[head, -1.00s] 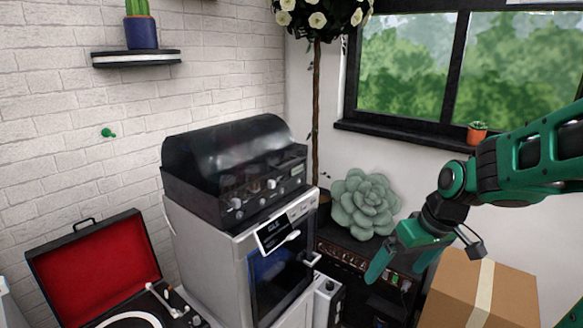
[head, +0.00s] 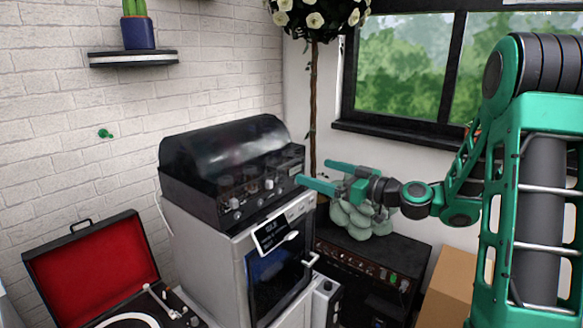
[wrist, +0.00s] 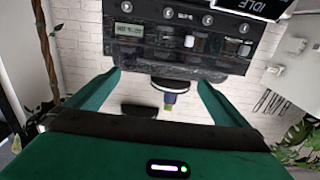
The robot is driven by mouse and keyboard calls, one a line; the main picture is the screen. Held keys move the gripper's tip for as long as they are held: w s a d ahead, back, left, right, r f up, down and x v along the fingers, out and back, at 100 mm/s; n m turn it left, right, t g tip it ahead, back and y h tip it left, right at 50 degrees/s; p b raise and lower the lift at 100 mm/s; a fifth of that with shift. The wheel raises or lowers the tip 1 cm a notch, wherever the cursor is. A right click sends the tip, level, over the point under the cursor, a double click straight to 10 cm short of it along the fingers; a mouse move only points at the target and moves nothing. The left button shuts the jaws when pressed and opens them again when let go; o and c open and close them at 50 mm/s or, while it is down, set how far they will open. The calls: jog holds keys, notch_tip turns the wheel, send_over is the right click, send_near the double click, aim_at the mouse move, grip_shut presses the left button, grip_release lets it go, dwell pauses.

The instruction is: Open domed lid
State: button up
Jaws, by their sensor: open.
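The domed lid (head: 225,146) is glossy, black and slightly see-through. In the head view it sits down over the black machine with a knobbed front panel (head: 262,190). My gripper (head: 312,172) is open and empty, just right of the lid and panel, its two green fingers pointing left toward them. In the wrist view the picture is upside down. The open fingers (wrist: 158,80) frame the lower part of the machine's panel (wrist: 190,20), with its knobs and small display. I cannot tell whether a fingertip touches the machine.
The machine stands on a grey cabinet (head: 215,262) with a glass door. A pale green succulent (head: 362,221) on a black amplifier (head: 398,256) is close behind my gripper. An open red-lined turntable case (head: 92,262) is at left. A cardboard box (head: 448,287) is at right.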

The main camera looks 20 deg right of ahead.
aim_at(289, 163)
jog(key=x, duration=1)
jog(key=shift+a, duration=0.15)
